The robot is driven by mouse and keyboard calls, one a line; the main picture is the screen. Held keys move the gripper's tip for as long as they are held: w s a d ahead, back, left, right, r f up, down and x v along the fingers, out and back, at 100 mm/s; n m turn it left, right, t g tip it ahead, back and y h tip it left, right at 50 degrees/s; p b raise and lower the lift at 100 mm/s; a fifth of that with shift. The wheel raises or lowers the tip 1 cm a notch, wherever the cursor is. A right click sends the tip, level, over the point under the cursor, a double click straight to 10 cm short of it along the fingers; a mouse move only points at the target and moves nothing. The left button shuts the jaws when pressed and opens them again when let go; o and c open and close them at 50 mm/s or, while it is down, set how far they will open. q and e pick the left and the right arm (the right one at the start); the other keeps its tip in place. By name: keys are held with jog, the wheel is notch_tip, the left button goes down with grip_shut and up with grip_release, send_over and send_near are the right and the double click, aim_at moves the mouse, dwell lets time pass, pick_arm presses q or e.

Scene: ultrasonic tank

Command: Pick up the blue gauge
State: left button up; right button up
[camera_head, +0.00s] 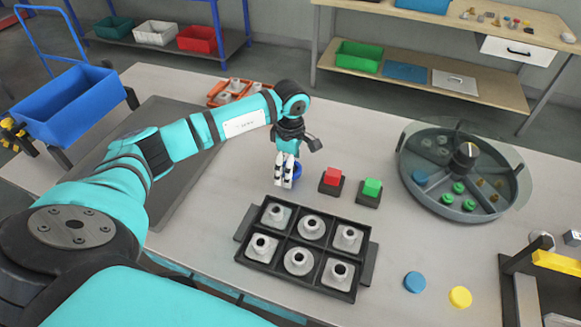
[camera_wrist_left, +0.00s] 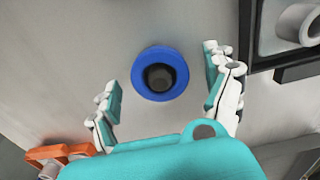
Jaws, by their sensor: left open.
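The blue gauge (camera_wrist_left: 142,85) is a blue ring with a dark hollow centre, standing on the light table in the left wrist view. In the head view only part of the blue gauge (camera_head: 297,170) shows, behind the fingers. My left gripper (camera_head: 284,182) points down at the gauge. In the left wrist view my left gripper (camera_wrist_left: 162,90) is open, one finger on each side of the ring. Both fingers stand apart from it, with nothing held. My right gripper does not show.
A black tray (camera_head: 249,255) with grey flanged parts lies in front of the gauge. A red button (camera_head: 333,177) and a green button (camera_head: 372,188) stand right of it. An orange tray (camera_head: 213,95) lies behind. A round tank (camera_head: 425,198) stands at right.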

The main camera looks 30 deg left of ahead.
pick_arm(q)
jog(key=c, duration=1.4)
jog(key=shift+c, duration=0.3)
jog(key=shift+w+r, duration=0.1)
jog(key=shift+r, duration=0.1)
